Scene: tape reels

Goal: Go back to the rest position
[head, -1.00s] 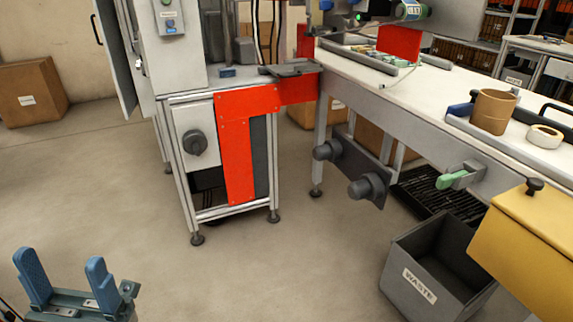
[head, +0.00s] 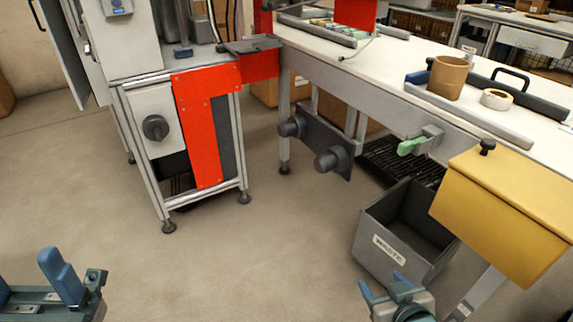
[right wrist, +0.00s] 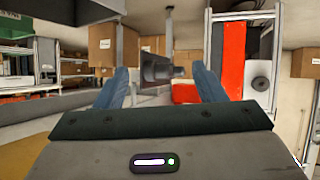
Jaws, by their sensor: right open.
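My left gripper (head: 28,270) is at the lower left of the head view, partly cut off by the frame edge. One blue finger stands clear and a sliver of the other shows at the edge, with an empty gap between them. My right gripper (head: 383,283) is at the bottom of the head view, in front of the grey waste bin (head: 385,255). In the right wrist view, its two blue fingers stand wide apart with nothing between them (right wrist: 160,88). No tape reel is in either gripper.
A white bench (head: 400,75) carries a brown tape roll (head: 449,78) and a white roll (head: 496,99). A yellow box (head: 500,210) juts out at the right. A machine stand with a red panel (head: 200,130) is at the left. The floor in the middle is clear.

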